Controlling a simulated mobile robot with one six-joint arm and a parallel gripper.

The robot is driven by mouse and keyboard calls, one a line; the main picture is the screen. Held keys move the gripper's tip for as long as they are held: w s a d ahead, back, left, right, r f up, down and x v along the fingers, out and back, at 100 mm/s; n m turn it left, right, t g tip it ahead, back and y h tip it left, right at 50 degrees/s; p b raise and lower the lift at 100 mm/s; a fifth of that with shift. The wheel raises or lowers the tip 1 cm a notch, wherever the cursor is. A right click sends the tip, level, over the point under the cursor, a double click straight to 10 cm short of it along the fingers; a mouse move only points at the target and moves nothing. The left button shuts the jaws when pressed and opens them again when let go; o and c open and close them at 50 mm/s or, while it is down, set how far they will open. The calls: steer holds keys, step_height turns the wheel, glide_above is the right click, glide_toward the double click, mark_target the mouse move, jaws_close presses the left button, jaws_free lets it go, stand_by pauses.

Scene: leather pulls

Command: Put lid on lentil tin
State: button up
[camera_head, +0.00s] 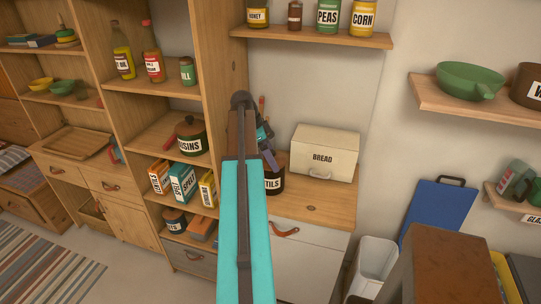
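A dark tin (272,181) with a pale label, whose visible letters end in "TILS", stands on the wooden counter left of the bread box. My teal and brown arm hides its left part. My gripper (269,158) shows partly past the arm as grey-purple parts just above the tin. Its fingertips are too small and covered to tell whether they are open or hold anything. I cannot make out a loose lid. The tin's top is partly hidden by the gripper.
A cream bread box (324,151) stands at the back of the counter (325,207), whose front right is mostly clear, with a small dark oval mark. A shelf of jars (328,17) hangs above. A tall wooden shelf unit (215,60) stands left. A blue board (437,215) leans right.

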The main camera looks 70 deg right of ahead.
steer(key=shift+f, duration=0.1)
stand_by(0.4)
steer(key=o, duration=0.8)
steer(key=shift+r+p, duration=1.45)
steer(key=shift+r, duration=2.1)
